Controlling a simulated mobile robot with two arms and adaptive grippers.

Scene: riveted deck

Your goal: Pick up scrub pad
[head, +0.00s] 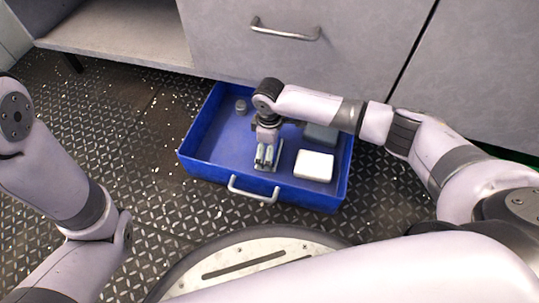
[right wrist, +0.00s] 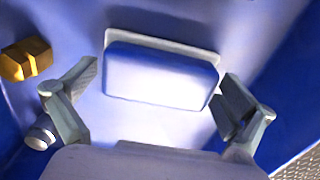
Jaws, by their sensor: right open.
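My right gripper (head: 266,157) is open, pointing down inside the blue drawer (head: 212,135). A white rounded block (head: 314,165) lies on the drawer floor just right of it, and a dark grey block (head: 320,135) lies behind that, partly under my arm. In the right wrist view, a pale rounded pad (right wrist: 160,78) with a lighter rim lies ahead of and between the spread fingers (right wrist: 152,108), not gripped. I cannot tell for sure which head-view block it is. My left arm shows at the left; its gripper is out of view.
A small grey cylinder (head: 240,106) stands at the drawer's back left. In the right wrist view a brass-coloured piece (right wrist: 26,60) lies at the left. The drawer's left floor is clear.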

